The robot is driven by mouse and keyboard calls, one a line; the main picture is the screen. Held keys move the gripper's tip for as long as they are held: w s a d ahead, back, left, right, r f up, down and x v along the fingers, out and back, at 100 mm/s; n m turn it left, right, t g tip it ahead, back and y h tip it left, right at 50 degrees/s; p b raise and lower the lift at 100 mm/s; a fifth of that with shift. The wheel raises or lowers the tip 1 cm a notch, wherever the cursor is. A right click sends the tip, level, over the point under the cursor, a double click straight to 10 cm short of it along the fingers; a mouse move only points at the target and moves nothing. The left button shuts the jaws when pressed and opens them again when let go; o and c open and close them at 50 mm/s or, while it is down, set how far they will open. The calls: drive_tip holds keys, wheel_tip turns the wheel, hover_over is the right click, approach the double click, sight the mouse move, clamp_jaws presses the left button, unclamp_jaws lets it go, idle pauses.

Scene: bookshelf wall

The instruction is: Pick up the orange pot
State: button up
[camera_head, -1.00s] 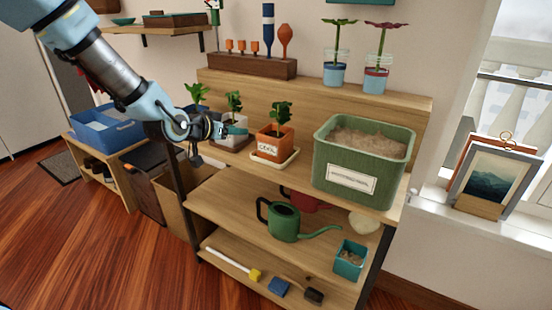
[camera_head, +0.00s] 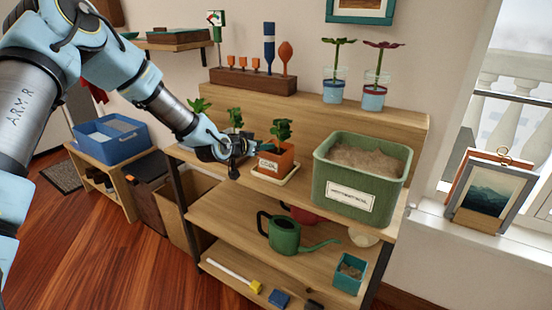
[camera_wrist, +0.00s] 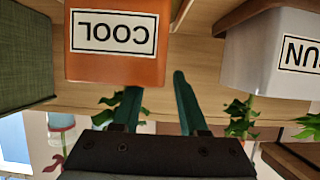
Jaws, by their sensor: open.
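The orange pot (camera_head: 277,167), labelled COOL, holds a green plant and stands on a pale saucer (camera_head: 268,180) on the upper shelf. My gripper (camera_head: 258,148) is just left of the pot and overlaps its left side in the head view. In the wrist view, upside down, the orange pot (camera_wrist: 115,70) fills the upper middle. My gripper's teal fingers (camera_wrist: 156,82) are apart with nothing held. One finger lines up with the pot, the other lies just to its right in the picture. Contact cannot be told.
A green soil bin (camera_head: 330,195) stands right of the pot. A white pot labelled SUN (camera_wrist: 262,55) is close on the other side. A wooden rack (camera_head: 225,80) stands behind on a raised ledge. A green watering can (camera_head: 284,235) is on the shelf below.

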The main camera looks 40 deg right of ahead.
drive_tip(key=shift+d+f, duration=0.1)
clamp_jaws()
idle(0.3)
drive_tip(key=shift+w, duration=0.1)
idle(1.0)
